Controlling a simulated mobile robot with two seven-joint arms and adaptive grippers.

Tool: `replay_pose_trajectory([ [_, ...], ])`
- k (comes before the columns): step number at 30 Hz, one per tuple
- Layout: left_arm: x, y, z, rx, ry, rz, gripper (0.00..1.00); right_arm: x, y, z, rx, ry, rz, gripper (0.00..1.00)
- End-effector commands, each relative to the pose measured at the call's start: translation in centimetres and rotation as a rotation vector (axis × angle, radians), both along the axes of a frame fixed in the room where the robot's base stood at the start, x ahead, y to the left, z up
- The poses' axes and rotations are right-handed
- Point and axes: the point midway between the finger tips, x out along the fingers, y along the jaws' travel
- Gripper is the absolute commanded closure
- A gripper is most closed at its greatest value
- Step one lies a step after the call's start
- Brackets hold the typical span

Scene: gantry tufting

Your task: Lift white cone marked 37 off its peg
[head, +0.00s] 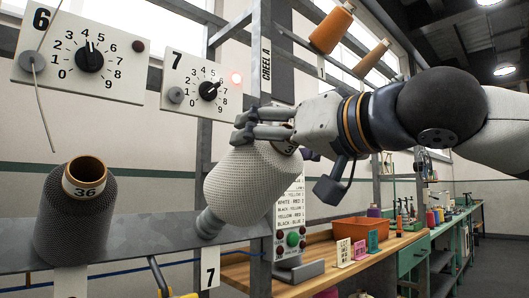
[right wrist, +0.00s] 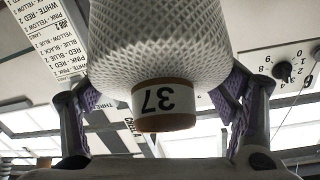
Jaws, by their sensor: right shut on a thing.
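The white cone marked 37 (head: 245,185) is tilted, its upper end toward my right gripper. Its lower end meets a grey peg (head: 209,223) on the beam; I cannot tell how much of the peg is inside it. My right gripper (head: 264,124) is shut on the cone's upper end. In the right wrist view the white cone (right wrist: 160,50) is between the fingers (right wrist: 160,105), with its brown tube end and the upside-down label 37 facing the camera. My left gripper is not in view.
A dark cone marked 36 (head: 75,220) stands at the left on the grey beam (head: 140,240). Dial plates 6 (head: 120,75) and 7 (head: 190,100) are behind; a red lamp glows on plate 7. Orange cones (head: 331,30) are above. A bench with an orange bin (head: 362,230) is at right.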

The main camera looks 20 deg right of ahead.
Motion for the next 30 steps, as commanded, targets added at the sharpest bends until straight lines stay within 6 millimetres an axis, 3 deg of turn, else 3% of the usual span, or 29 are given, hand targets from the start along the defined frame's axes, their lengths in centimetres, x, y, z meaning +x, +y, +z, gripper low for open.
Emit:
replay_pose_trajectory([
  [18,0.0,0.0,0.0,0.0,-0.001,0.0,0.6,-3.6,-1.3,2.8,0.003,-0.005,0.001,0.81],
  [30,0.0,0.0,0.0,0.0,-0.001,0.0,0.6,-3.9,-1.4,3.0,0.0,-0.004,0.0,0.81],
])
